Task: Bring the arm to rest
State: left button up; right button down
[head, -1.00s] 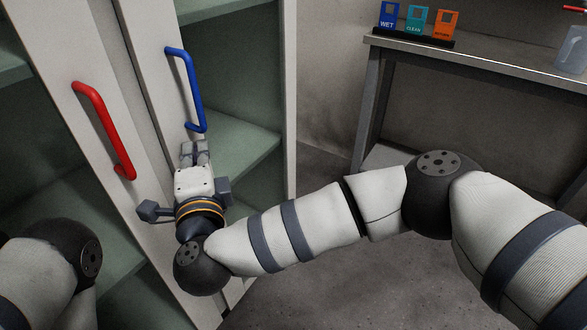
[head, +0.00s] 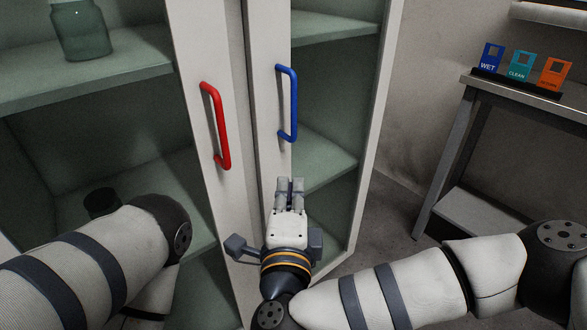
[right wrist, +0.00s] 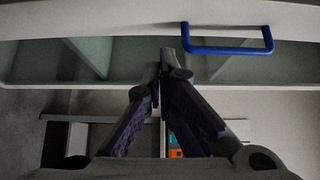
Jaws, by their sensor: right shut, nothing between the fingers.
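My right gripper (head: 290,187) is shut and empty in the head view, in front of the cabinet doors. It is below the blue handle (head: 288,104) and apart from it. In the right wrist view its fingers (right wrist: 160,62) are together, and the blue handle (right wrist: 228,48) is to their right. My left arm comes in from the lower left of the head view, but its gripper is not visible there.
The glass-fronted cabinet has a red handle (head: 217,126) on its left door and shelves inside, with a glass jar (head: 80,32). A side table (head: 527,102) at the right bears WET (head: 490,59), CLEAN (head: 520,66) and orange (head: 554,74) cards. Grey floor lies between.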

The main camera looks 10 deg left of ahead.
jog(key=s+d+f+n+g+y+p, duration=0.1)
jog(key=s+d+f+n+g, duration=0.25)
jog(key=s+f, duration=0.3)
jog(key=s+d+f+n+g+y+p, duration=0.1)
jog(key=s+d+f+n+g+p, duration=0.2)
jog(key=s+f+n, duration=0.4)
jog(key=s+d+f+n+g, duration=0.25)
jog(key=s+f+g, duration=0.3)
jog(key=s, duration=0.35)
pick_arm(q)
jog(key=w+r+t+p, duration=0.2)
jog(key=w+r, duration=0.5)
jog(key=shift+r+t, duration=0.3)
pick_arm(e)
jog(key=s+d+n+g+h, duration=0.2)
jog(key=s+d+g+h, duration=0.3)
jog(key=s+d, duration=1.6)
jog(key=d+f+g, duration=0.1)
jog(key=d+g, duration=0.2)
jog(key=shift+h, duration=0.4)
jog(key=shift+w+d, duration=0.1)
